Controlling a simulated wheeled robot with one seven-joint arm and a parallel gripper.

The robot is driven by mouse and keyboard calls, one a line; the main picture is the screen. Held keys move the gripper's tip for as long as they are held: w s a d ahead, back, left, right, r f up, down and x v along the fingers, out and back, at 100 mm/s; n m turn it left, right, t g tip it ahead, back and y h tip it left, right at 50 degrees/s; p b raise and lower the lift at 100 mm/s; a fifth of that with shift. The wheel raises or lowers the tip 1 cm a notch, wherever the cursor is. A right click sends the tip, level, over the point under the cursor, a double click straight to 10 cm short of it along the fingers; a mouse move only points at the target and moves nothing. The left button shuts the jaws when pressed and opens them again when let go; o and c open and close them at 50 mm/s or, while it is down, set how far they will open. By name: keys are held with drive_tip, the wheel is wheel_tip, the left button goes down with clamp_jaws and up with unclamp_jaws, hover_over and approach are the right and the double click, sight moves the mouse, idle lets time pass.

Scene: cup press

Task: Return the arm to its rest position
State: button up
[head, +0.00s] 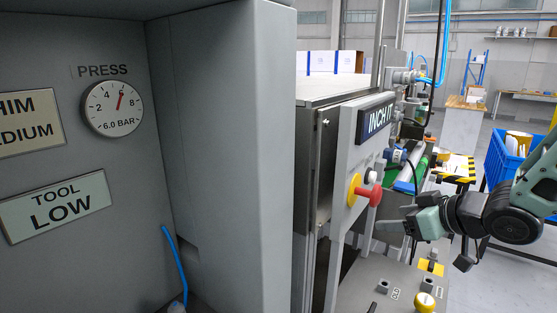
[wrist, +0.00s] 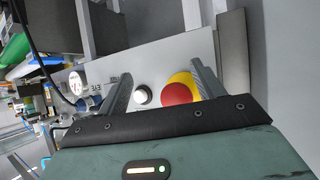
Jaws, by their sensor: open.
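My arm reaches in from the right edge of the head view. My gripper (head: 392,226) points left there, beside the press's control panel and a little below the red button. In the wrist view my gripper (wrist: 162,82) has its two fingers spread apart with nothing between them. Beyond the fingers are the red mushroom button (wrist: 178,95) on its yellow base and a white button (wrist: 142,95). The red button also shows in the head view (head: 374,193), with the yellow base (head: 354,189) behind it. I cannot tell the exact gap between fingers and panel.
A grey cabinet with a pressure gauge (head: 113,108) fills the left. The INCH 1T sign (head: 375,121) is above the buttons. A blue crate (head: 507,160) stands behind my arm. The floor behind looks open.

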drive_tip(key=s+a+f+g+h, duration=0.1)
drive_tip(key=s+a+g, duration=0.4)
drive_tip(key=s, duration=0.9)
drive_tip(key=s+a+f+g+h, duration=0.1)
drive_tip(key=s+a+g+h, duration=0.3)
drive_tip(key=s, duration=1)
drive_tip(key=a+g, duration=0.1)
drive_tip(key=a, duration=0.1)
drive_tip(key=shift+s+a+f+h, duration=0.15)
drive_tip(key=shift+s+a+h, duration=0.15)
drive_tip(key=shift+s, duration=0.05)
